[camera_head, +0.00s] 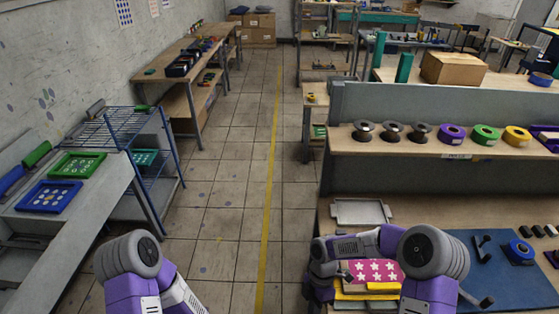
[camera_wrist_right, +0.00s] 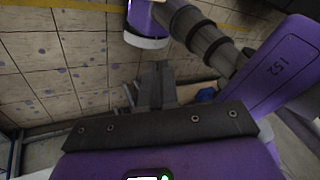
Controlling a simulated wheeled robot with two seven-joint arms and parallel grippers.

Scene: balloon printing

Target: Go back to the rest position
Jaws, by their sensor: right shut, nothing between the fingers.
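My right gripper (camera_wrist_right: 158,88) shows in the right wrist view with its dark fingers together and nothing between them. It points over the tiled floor. The right gripper's fingers cannot be made out there. My left arm is folded at the bottom left of the head view, and its gripper is out of sight.
A workbench (camera_head: 345,186) on the right carries a blue mat (camera_head: 500,275), a grey tray (camera_head: 360,211) and a shelf of spools (camera_head: 452,133). A grey table (camera_head: 95,205) on the left holds a blue frame (camera_head: 48,196) and a green frame (camera_head: 78,165). The tiled aisle (camera_head: 235,180) between is clear.

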